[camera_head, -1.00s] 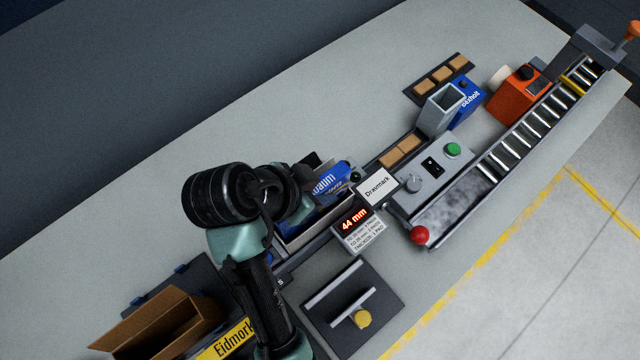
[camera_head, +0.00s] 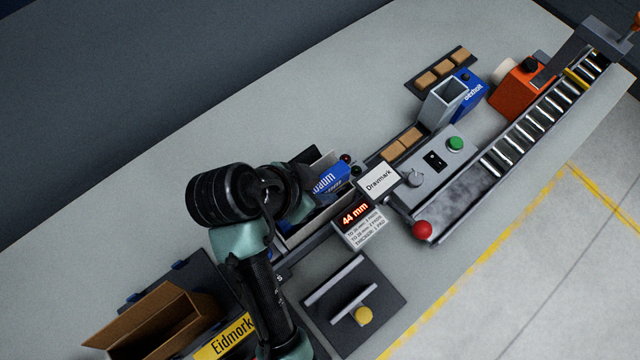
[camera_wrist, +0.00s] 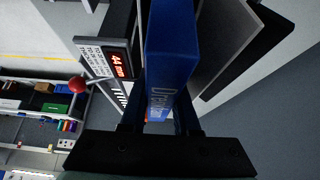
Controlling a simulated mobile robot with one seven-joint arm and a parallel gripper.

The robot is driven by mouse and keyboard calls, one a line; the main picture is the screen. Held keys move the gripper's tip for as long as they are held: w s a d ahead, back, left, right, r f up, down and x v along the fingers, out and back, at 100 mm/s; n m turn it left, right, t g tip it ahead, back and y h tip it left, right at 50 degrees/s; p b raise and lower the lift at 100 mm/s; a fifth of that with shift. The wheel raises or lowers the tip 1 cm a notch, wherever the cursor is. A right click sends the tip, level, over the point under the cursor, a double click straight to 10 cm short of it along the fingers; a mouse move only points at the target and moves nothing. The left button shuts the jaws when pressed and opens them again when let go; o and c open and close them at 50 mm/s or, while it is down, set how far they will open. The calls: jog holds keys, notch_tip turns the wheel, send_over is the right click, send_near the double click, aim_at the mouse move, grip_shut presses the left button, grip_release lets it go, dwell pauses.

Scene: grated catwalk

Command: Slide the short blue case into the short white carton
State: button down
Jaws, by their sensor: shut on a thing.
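My gripper (camera_head: 304,190) is shut on the short blue case (camera_head: 330,178), which has white lettering on its side. In the wrist view the blue case (camera_wrist: 172,45) stands out between the fingers (camera_wrist: 160,122). An open, pale carton (camera_head: 304,232), which looks like the short white one, lies in a dark holder just below the gripper and case. The case's lower part is over or within its opening; how deep I cannot tell. My arm hides the carton's left part and much of the case.
A "44 mm" display (camera_head: 355,217) and a "Dravmark" sign (camera_head: 379,183) stand close right of the carton. Beyond are a control box (camera_head: 437,160) and a roller conveyor (camera_head: 520,135). A brown open carton (camera_head: 150,322) is lower left. The back of the bench is clear.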

jog(key=c, duration=0.6)
grip_release()
jog(key=shift+o, duration=0.2)
jog(key=shift+w+a+r, duration=0.1)
jog(key=shift+r, duration=0.1)
jog(key=shift+r+p, duration=0.9)
jog(key=shift+p, duration=0.1)
notch_tip(320, 180, up, 5)
jog(key=p, duration=0.5)
jog(key=shift+f, duration=0.1)
